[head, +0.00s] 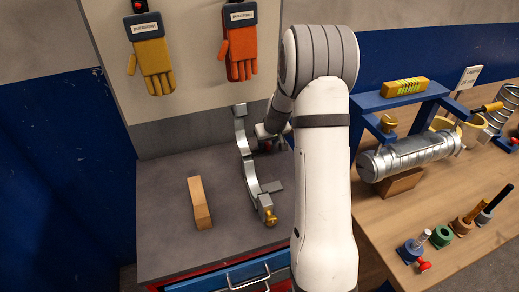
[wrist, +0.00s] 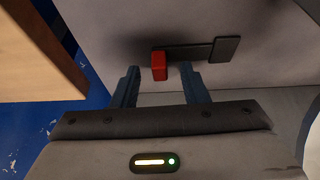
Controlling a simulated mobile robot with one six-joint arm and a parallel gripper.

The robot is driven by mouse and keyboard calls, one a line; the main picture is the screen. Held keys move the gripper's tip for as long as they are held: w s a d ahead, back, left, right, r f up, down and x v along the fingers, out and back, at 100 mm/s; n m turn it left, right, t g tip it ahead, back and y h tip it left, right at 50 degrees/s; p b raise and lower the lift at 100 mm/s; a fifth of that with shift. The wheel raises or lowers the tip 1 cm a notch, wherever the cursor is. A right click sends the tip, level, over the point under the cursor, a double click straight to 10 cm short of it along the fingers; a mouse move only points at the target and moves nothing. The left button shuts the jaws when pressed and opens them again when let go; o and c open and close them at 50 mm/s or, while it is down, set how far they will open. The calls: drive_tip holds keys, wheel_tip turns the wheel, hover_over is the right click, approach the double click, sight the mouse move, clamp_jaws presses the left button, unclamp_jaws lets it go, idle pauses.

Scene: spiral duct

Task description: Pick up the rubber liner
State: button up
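The likely rubber liner is a thin dark strip (wrist: 195,51) with a square dark end; it lies on a grey surface in the wrist view. A red block (wrist: 159,66) sits at its left end. My gripper (wrist: 160,69) is open, its two blue fingers apart, with the red block between the fingertips in the picture. I cannot tell whether they touch it or how far above it they are. In the head view my gripper (head: 268,143) is low over the grey cabinet top, behind the curved grey bracket; my arm hides much there.
The curved grey bracket (head: 247,160) with a brass bolt stands on the grey cabinet top (head: 165,225). A wooden block (head: 199,203) lies to its left. Gloves hang on the back panel (head: 190,75). A wooden bench (head: 425,205) at right carries a metal duct (head: 410,155).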

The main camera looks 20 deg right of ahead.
clamp_jaws()
idle(0.4)
drive_tip(key=shift+s+r+b, duration=0.1)
drive_tip(key=shift+r+b, duration=0.05)
drive_tip(key=shift+b, duration=0.15)
